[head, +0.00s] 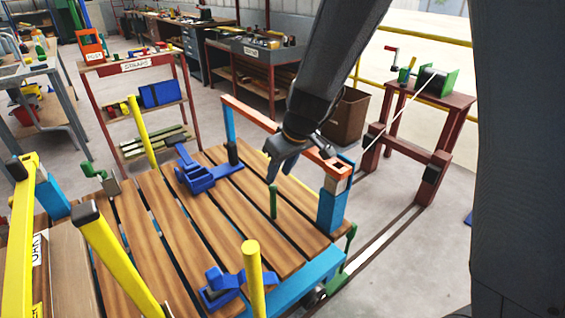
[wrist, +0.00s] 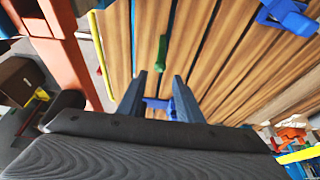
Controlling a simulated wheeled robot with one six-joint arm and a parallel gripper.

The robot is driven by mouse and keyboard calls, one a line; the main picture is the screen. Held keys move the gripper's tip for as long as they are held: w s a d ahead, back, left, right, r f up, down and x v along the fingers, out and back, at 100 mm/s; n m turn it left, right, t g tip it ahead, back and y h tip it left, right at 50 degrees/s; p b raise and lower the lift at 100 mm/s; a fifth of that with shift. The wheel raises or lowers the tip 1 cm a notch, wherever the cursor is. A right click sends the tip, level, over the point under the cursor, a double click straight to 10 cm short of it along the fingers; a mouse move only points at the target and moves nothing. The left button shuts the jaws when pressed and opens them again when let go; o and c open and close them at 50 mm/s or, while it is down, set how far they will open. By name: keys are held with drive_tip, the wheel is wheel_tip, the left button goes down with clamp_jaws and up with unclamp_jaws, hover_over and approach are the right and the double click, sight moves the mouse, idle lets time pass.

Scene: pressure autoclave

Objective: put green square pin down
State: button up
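The green square pin (head: 273,203) stands upright on the wooden slatted deck (head: 165,225) of a cart, near its right end. It also shows in the wrist view (wrist: 160,52), centred between the fingers and just beyond their tips. My gripper (head: 277,178) is directly above the pin, pointing down. In the wrist view my gripper (wrist: 158,77) has its two fingers apart, with nothing visible between them. The pin appears clear of the fingers. I cannot tell whether its lower end sits in a hole or on the slats.
An orange rail (head: 250,112) on blue posts (head: 332,208) runs close behind and right of my gripper. A blue clamp (head: 205,177) and another blue block (head: 222,287) lie on the deck. Yellow posts (head: 254,280) rise in front. Slats around the pin are bare.

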drive_tip(key=shift+v, duration=1.5)
drive_tip(key=s+d+m+g+h, duration=0.1)
drive_tip(key=s+d+m, duration=0.2)
drive_tip(key=s+d, duration=0.4)
drive_tip(key=s+d+f+m+g+h, duration=0.1)
drive_tip(key=s+d+m+g, duration=0.1)
drive_tip(key=s+d, duration=0.5)
drive_tip(key=s+m, duration=0.1)
drive_tip(key=s, duration=0.4)
drive_tip(key=shift+d+f+m+h, duration=0.15)
drive_tip(key=shift+f+m+h, duration=0.15)
drive_tip(key=shift+f+m, duration=0.1)
drive_tip(key=shift+s, duration=0.1)
